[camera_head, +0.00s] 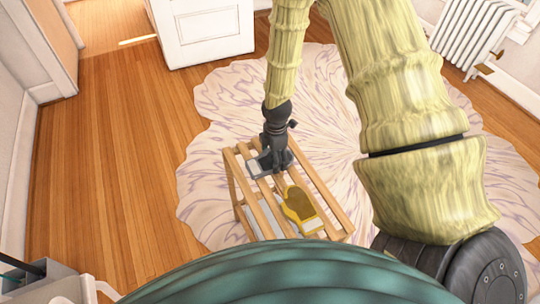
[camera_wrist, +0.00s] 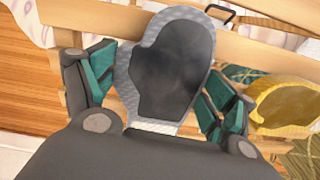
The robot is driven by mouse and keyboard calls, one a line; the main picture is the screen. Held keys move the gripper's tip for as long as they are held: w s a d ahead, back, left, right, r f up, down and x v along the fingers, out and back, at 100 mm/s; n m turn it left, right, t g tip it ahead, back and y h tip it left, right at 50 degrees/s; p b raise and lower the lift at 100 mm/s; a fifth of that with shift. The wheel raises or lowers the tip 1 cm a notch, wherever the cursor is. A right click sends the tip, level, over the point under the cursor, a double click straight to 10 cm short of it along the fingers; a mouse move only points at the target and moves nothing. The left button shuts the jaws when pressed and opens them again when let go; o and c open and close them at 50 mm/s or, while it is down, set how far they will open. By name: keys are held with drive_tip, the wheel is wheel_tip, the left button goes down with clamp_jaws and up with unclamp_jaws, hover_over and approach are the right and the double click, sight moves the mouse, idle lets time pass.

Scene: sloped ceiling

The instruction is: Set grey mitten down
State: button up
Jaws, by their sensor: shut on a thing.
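The grey mitten (camera_wrist: 172,68) has a dark palm and a lighter quilted edge. It fills the middle of the wrist view, between the two fingers of my gripper (camera_wrist: 150,92), which is shut on it near the cuff. In the head view my gripper (camera_head: 273,165) points down over the far end of a slatted wooden rack (camera_head: 325,190). Only a little of the grey mitten (camera_head: 257,168) shows there. The mitten is at or just above the slats; I cannot tell whether it touches them.
A yellow mitten with a brown palm (camera_head: 299,205) lies on the rack's nearer part and also shows in the wrist view (camera_wrist: 285,108). The rack stands on a pale patterned rug (camera_head: 225,110). A white radiator (camera_head: 470,35) is at the far right. Wood floor (camera_head: 110,150) at left is clear.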

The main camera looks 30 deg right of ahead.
drive_tip(key=shift+s+a+r, duration=0.1)
drive_tip(key=o, duration=0.9)
drive_tip(key=shift+f, duration=0.2)
drive_tip(key=shift+r, duration=0.15)
wheel_tip(320, 180, up, 12)
drive_tip(key=shift+r, duration=0.1)
idle(0.4)
